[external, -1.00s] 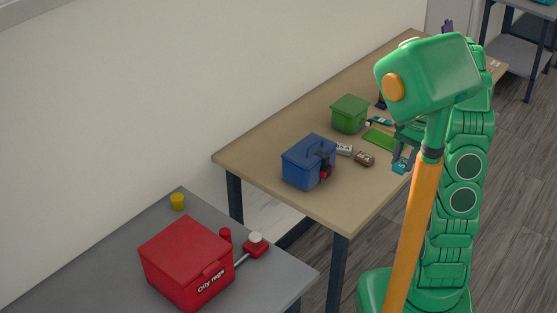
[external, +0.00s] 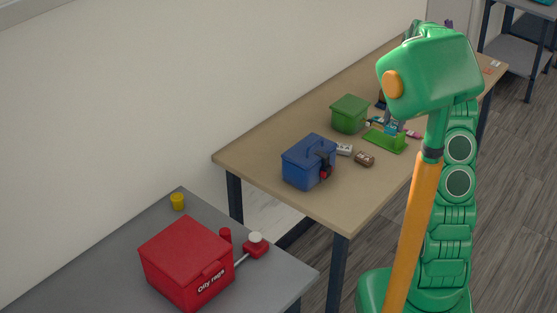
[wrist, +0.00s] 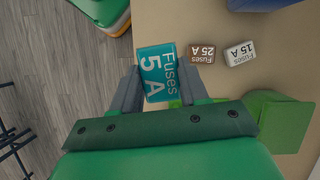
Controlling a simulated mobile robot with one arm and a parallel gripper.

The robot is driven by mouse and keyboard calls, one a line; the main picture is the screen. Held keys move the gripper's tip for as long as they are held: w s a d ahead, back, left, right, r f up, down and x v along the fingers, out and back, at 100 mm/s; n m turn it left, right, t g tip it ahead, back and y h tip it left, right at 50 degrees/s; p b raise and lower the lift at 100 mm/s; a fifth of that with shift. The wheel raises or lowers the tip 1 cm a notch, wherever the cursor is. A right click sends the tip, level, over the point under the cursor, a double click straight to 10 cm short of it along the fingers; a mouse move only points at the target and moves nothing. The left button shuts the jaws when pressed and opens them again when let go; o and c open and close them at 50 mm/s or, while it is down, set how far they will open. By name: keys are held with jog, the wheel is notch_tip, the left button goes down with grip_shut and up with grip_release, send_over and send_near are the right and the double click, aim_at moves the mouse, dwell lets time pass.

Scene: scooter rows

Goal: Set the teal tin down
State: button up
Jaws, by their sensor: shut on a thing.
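The teal tin (wrist: 157,72), marked "Fuses 5 A", is between the two fingers of my gripper (wrist: 158,80) in the wrist view. The gripper is shut on it. In the external view my gripper (external: 391,124) is over the tan table by the green mat (external: 384,141). The tin is hard to make out there, with my arm close in front. I cannot tell whether the tin touches anything below.
A brown "25 A" tin (wrist: 201,53) and a white "15 A" tin (wrist: 240,53) stand beside the teal tin. A blue toolbox (external: 304,164) and a green box (external: 349,114) stand on the tan table (external: 270,145). A red box (external: 180,260) is on the grey table.

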jog(key=w+a+n, duration=0.1)
jog(key=w+a, duration=0.8)
jog(key=w, duration=0.3)
jog(key=a+f, duration=0.2)
jog(key=a, duration=1.2)
jog(key=a+f, duration=0.2)
jog(key=a, duration=1.1)
jog(key=m, duration=0.3)
send_over(144, 231)
jog(key=w+d, duration=0.1)
notch_tip(144, 231, down, 6)
jog(key=shift+d+f, duration=0.1)
jog(key=shift+f, duration=5)
